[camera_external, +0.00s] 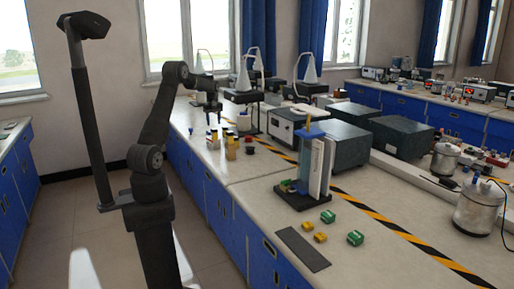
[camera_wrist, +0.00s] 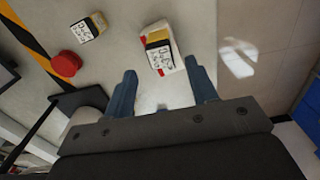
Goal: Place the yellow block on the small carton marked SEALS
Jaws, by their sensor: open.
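My gripper (camera_wrist: 160,66) is open, with its two blue fingers apart and nothing between them. In the external view my gripper (camera_external: 213,119) hangs above the far bench, over a group of small items. Just beyond the fingertips, the wrist view shows a small block with a yellow edge, a black band and a white handwritten label (camera_wrist: 158,51). It is on or against a white and red carton (camera_wrist: 173,62); I cannot tell which. A similar labelled yellow and white piece (camera_wrist: 90,27) lies apart to the left. Yellow pieces (camera_external: 231,154) show in the external view. I cannot read SEALS.
Yellow-black tape (camera_external: 350,199) runs along the bench. A blue and white upright device (camera_external: 317,165) and several green and yellow pieces (camera_external: 355,238) stand nearer the camera.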

